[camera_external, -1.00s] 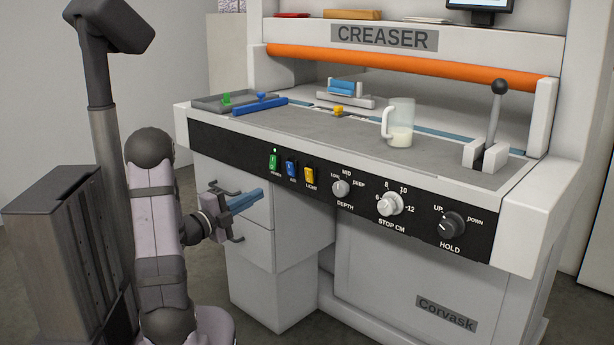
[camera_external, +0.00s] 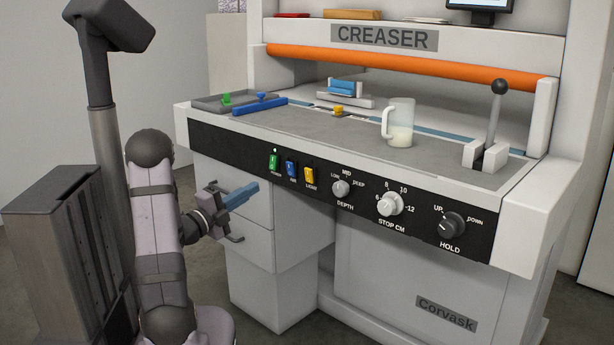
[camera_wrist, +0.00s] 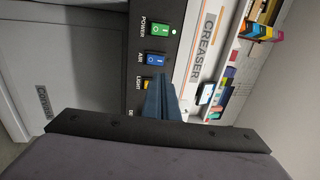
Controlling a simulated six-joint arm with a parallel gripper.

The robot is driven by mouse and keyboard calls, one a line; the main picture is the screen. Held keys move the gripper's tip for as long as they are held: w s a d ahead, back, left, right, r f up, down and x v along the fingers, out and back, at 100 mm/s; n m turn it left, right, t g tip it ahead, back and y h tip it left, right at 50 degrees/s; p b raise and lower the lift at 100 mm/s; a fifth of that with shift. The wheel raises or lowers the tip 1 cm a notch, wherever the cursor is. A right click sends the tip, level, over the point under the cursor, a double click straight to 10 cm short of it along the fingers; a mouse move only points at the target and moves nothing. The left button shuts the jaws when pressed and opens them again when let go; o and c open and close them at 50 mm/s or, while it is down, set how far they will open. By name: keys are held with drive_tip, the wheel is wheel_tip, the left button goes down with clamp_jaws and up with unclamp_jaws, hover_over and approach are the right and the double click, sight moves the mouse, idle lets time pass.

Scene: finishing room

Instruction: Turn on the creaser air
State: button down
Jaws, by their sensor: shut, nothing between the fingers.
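The blue AIR switch (camera_external: 291,169) is on the black front panel of the creaser, between the green POWER switch (camera_external: 273,161) and the yellow LIGHT switch (camera_external: 309,175). My gripper (camera_external: 254,189) has its blue fingers shut and empty, in front of the panel, below and left of the AIR switch and apart from it. In the wrist view the AIR switch (camera_wrist: 156,59) is in plain sight beyond the fingertips (camera_wrist: 158,80), which partly cover the LIGHT switch (camera_wrist: 147,84). A small lamp (camera_wrist: 174,31) beside POWER is lit. Which way the AIR rocker is tipped is too small to tell.
The DEPTH knob (camera_external: 341,188), STOP CM knob (camera_external: 389,203) and HOLD knob (camera_external: 452,225) are farther right on the panel. A drawer handle (camera_external: 235,238) is just below my gripper.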

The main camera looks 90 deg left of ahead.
drive_tip(key=p, duration=0.4)
approach(289, 163)
drive_tip(key=x, duration=0.4)
drive_tip(key=shift+w+a+f, duration=0.2)
drive_tip(key=shift+a+f, duration=0.1)
drive_tip(key=shift+f, duration=0.1)
drive_tip(key=shift+x, duration=0.85)
drive_tip(key=shift+f, duration=0.1)
drive_tip(key=r+p, duration=0.1)
drive_tip(key=p, duration=0.2)
drive_tip(key=shift+w+a+r+g+h, duration=0.2)
drive_tip(key=shift+a+r+g+h, duration=0.05)
drive_tip(key=shift+r+g+h, duration=0.15)
drive_tip(key=shift+w+r+g+h+p, duration=0.1)
drive_tip(key=shift+r+g+h+p, duration=0.3)
drive_tip(key=shift+p, duration=0.7)
drive_tip(key=shift+f, duration=0.4)
